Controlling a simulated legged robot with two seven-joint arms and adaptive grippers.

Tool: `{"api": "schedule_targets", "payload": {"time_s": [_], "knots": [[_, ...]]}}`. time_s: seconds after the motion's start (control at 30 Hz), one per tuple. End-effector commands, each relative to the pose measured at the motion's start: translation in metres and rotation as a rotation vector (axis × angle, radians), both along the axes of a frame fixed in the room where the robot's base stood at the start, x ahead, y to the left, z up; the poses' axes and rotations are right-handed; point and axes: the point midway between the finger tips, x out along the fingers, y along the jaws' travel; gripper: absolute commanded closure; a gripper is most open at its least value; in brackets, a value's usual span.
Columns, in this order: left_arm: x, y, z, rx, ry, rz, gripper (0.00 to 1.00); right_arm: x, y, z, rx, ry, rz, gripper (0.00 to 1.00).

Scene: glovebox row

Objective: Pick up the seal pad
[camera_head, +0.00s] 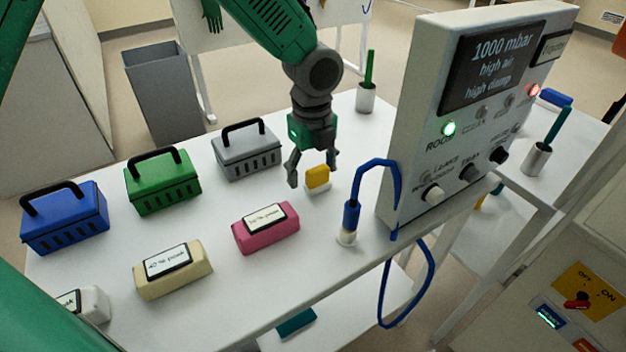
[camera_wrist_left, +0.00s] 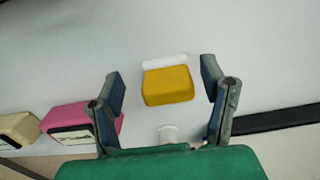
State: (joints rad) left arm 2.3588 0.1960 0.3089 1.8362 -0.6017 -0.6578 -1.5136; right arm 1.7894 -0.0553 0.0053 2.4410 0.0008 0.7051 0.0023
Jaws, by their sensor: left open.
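The seal pad looks to be the small yellow block (camera_head: 317,177) with a white base, on the white table right of my left gripper's near finger in the head view. In the left wrist view the yellow block (camera_wrist_left: 168,85) lies between the two fingers, with clear gaps on both sides. My left gripper (camera_head: 312,180) points down and is open and empty; its fingers also show in the left wrist view (camera_wrist_left: 163,95). I cannot tell the exact height of the fingertips over the table. My right gripper is not in view.
Pink (camera_head: 266,231) and cream (camera_head: 173,269) labelled blocks stand at the front of the table (camera_head: 215,200). Blue (camera_head: 65,220), green (camera_head: 162,182) and grey (camera_head: 246,150) boxes with handles line the back. A blue-cabled probe (camera_head: 351,216) and a control panel (camera_head: 480,120) stand to the right.

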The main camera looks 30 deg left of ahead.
Motion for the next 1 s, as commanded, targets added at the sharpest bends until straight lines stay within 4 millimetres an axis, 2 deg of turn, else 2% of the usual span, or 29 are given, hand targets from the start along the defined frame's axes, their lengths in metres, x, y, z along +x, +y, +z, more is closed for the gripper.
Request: {"api": "schedule_targets", "payload": {"time_s": [0.03, 0.1, 0.3, 0.33, 0.47, 0.8, 0.87, 1.0], "knots": [[-0.001, -0.002, -0.009, 0.002, 0.001, -0.002, 0.34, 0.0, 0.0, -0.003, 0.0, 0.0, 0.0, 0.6], [-0.001, -0.004, -0.014, 0.004, 0.0, -0.002, 0.34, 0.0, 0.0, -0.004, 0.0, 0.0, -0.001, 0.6], [-0.001, -0.002, -0.014, 0.003, -0.002, -0.002, 0.34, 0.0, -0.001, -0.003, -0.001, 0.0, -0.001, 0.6], [-0.001, -0.002, -0.015, 0.002, -0.002, -0.002, 0.38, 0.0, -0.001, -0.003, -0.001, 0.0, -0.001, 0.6], [-0.001, 0.001, -0.016, -0.001, -0.002, -0.002, 0.83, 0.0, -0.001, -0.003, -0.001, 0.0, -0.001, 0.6], [-0.001, 0.001, -0.015, 0.003, 0.003, -0.001, 0.83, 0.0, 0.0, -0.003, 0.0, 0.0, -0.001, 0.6], [-0.001, 0.001, -0.011, 0.003, 0.002, 0.0, 0.83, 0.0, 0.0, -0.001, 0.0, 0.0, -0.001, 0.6], [0.0, 0.0, 0.014, 0.001, -0.003, -0.002, 0.83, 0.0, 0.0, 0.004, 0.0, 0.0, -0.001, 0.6]]}}
